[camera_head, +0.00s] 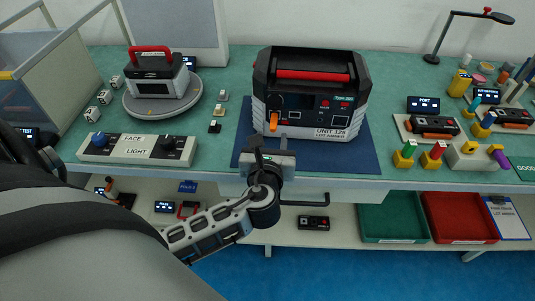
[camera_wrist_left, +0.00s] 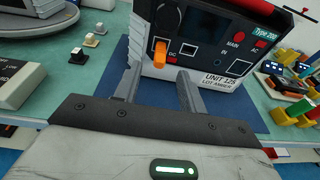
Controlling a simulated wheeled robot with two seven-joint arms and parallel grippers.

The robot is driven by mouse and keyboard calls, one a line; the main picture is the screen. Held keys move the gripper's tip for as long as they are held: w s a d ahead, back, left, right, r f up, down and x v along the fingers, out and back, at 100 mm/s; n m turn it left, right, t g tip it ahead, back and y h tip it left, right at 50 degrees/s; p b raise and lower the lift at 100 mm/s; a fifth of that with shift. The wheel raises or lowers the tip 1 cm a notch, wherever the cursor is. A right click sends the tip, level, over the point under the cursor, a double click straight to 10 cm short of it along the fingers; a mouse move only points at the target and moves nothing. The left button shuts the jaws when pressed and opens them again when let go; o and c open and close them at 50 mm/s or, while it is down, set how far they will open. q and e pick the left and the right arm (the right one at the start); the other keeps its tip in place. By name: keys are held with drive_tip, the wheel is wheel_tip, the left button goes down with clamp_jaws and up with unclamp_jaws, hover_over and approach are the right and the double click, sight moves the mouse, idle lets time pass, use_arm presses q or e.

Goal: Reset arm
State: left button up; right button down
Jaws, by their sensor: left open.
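My left gripper (camera_head: 271,158) is in front of the power unit (camera_head: 311,98), low over the front edge of the blue mat (camera_head: 375,167). In the left wrist view its two fingers (camera_wrist_left: 157,88) are apart with nothing between them. They point at the lower front of the unit (camera_wrist_left: 210,40), near an orange plug or lever (camera_wrist_left: 160,53) in its DC socket. The unit is black and grey with a red handle and a "UNIT 125 LOT AMBER" label. I cannot tell whether the fingers touch the unit. My right gripper is not in view.
A FACE/LIGHT control box (camera_head: 138,149) and a round turntable (camera_head: 163,104) with a smaller red-handled unit are left. Coloured connectors (camera_head: 433,155) and port stands (camera_head: 432,126) are right. Green (camera_head: 394,238) and red bins (camera_head: 462,238) sit on the lower shelf.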

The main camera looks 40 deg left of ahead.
use_arm(q)
drive_tip(key=v, duration=0.8)
drive_tip(key=shift+s+d, duration=0.15)
drive_tip(key=shift+s, duration=0.1)
drive_tip(key=s+d+f+n+g+h, duration=0.1)
drive_tip(key=s+d+f+n+h, duration=0.1)
drive_tip(key=f+n, duration=0.3)
drive_tip(key=s+d+f+n+g+h, duration=0.1)
drive_tip(key=s+d+f+n+h, duration=0.2)
drive_tip(key=n, duration=1)
drive_tip(key=s+d+f+n+g+h, duration=0.1)
drive_tip(key=s+d+f+n+h, duration=0.1)
drive_tip(key=f+n+h, duration=0.3)
wheel_tip(320, 180, down, 3)
drive_tip(key=n, duration=0.4)
drive_tip(key=shift+s+d+n+g, duration=0.25)
drive_tip(key=shift+d+n+g, duration=0.15)
